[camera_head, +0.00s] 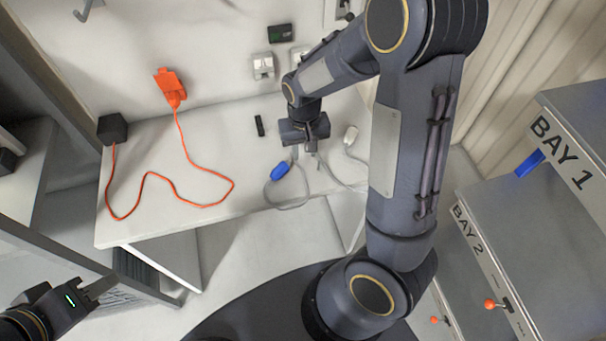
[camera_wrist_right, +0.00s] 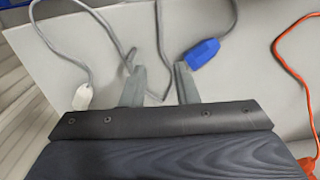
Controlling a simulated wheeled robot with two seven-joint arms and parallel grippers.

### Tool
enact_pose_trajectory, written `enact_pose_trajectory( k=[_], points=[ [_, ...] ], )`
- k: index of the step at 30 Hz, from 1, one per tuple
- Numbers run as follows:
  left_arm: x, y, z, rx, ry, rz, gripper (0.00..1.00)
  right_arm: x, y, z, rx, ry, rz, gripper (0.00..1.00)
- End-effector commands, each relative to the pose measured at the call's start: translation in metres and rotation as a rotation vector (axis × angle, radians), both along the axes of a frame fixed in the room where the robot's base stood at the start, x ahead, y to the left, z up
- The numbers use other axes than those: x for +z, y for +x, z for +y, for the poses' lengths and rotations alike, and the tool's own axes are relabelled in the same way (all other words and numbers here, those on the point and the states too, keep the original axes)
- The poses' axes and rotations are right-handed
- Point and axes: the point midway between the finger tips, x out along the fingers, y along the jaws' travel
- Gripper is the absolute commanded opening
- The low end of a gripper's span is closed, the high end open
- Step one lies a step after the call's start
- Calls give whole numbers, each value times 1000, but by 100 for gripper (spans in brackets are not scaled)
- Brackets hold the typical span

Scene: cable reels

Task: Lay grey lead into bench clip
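A grey lead (camera_head: 292,207) lies looped on the white bench (camera_head: 140,225). A blue plug (camera_head: 280,171) and a white plug (camera_head: 350,136) are on grey cable ends. In the right wrist view the grey lead (camera_wrist_right: 158,30) runs down between the fingers of my right gripper (camera_wrist_right: 160,70), which stand apart. The blue plug (camera_wrist_right: 201,54) is right of them, the white plug (camera_wrist_right: 82,97) left. In the head view my right gripper (camera_head: 305,153) points down at the bench. My left gripper (camera_head: 100,287) is off the bench at lower left; its opening is unclear. I cannot clearly identify the bench clip.
A small black bar (camera_head: 260,126) lies on the bench. An orange cable (camera_head: 205,205) snakes across the left side, from a black box (camera_head: 112,129) to an orange plug (camera_head: 170,85). Wall sockets (camera_head: 263,66) stand behind. Bay cabinets (camera_head: 500,235) are at right.

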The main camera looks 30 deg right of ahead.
Motion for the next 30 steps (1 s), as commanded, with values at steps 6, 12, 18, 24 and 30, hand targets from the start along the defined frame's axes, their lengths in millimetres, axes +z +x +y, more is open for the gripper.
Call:
enact_pose_trajectory(
  k=[6,12,18,24,30],
  points=[
    [-28,0,0,0,0,0,36,-34,0,0,-1,1,1,27],
    [-53,0,0,0,0,0,36,-64,-1,0,-1,1,2,27],
    [-70,0,0,0,0,0,36,-85,0,0,-1,1,1,27],
    [-73,0,0,0,0,0,36,-89,0,0,0,2,-1,27],
    [-72,0,0,0,0,0,36,-88,0,0,0,1,1,27]
  ],
)
